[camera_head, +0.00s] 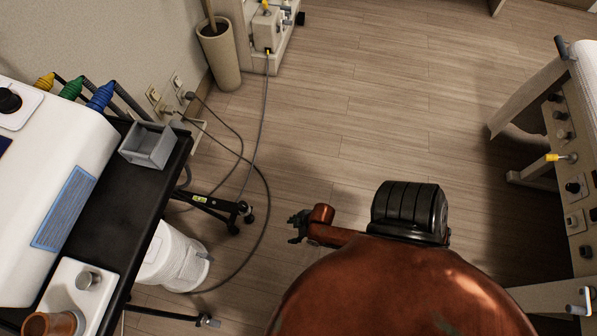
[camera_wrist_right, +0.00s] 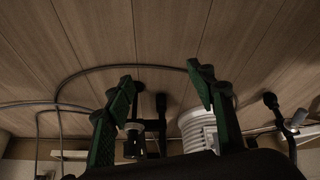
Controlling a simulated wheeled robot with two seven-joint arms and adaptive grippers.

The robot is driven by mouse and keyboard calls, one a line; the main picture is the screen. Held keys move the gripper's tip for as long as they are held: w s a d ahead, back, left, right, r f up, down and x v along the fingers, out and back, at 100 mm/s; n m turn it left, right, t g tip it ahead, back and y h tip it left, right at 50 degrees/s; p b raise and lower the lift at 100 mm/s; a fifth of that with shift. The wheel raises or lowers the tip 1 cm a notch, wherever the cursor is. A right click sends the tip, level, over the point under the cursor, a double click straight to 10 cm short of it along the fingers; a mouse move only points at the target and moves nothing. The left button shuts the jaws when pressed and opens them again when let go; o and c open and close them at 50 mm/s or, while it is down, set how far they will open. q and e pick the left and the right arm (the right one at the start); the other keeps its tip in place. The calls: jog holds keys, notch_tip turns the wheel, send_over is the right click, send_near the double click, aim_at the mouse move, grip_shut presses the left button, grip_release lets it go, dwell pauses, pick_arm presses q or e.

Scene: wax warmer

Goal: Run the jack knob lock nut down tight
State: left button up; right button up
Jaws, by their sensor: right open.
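Which part is the jack knob lock nut I cannot tell. Small knobs and fittings, including a black knob (camera_head: 573,187), sit on a panel (camera_head: 577,215) at the right edge of the head view. My right gripper (camera_head: 297,226) is low over the floor, left of the middle of the head view and far from that panel. In the right wrist view the right gripper (camera_wrist_right: 164,82) has its two green-padded fingers spread, with nothing between the pads. My left gripper is not in view.
A black table (camera_head: 160,185) at left carries a white machine (camera_head: 45,165) and a grey open box (camera_head: 150,146).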

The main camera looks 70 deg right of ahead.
pick_arm(q)
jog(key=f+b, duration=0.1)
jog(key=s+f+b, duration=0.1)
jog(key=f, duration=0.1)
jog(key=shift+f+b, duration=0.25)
jog(key=shift+b, duration=0.05)
pick_arm(e)
jog(key=s+a+r+m+t+y, duration=0.1)
jog(key=s+a+r+m, duration=0.1)
jog(key=s+a+r, duration=0.2)
jog(key=s+a, duration=0.3)
jog(key=a, duration=0.2)
